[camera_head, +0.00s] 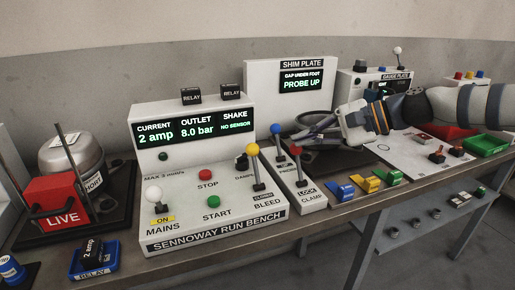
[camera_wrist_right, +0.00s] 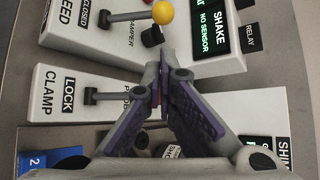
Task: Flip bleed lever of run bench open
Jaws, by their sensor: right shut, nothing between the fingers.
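The bleed lever (camera_head: 253,165) has a yellow ball on a dark rod and stands at the right front of the white run bench (camera_head: 160,240), beside a label reading CLOSED. In the right wrist view its yellow ball (camera_wrist_right: 162,12) is at the top, with the CLOSED label at its base. My right gripper (camera_head: 302,134) is to the right of and behind the bleed lever, near the red-knobbed clamp lever (camera_head: 297,165). In the wrist view its fingertips (camera_wrist_right: 160,75) meet, empty and apart from the yellow ball. My left gripper is not in view.
A blue-knobbed lever (camera_head: 276,142) stands beside the clamp lever, close to my right gripper. The bench has a white-knobbed mains lever (camera_head: 154,203), a red stop button (camera_head: 205,175) and a green start button (camera_head: 213,201). Blue, yellow and green pieces (camera_head: 367,184) lie to the right.

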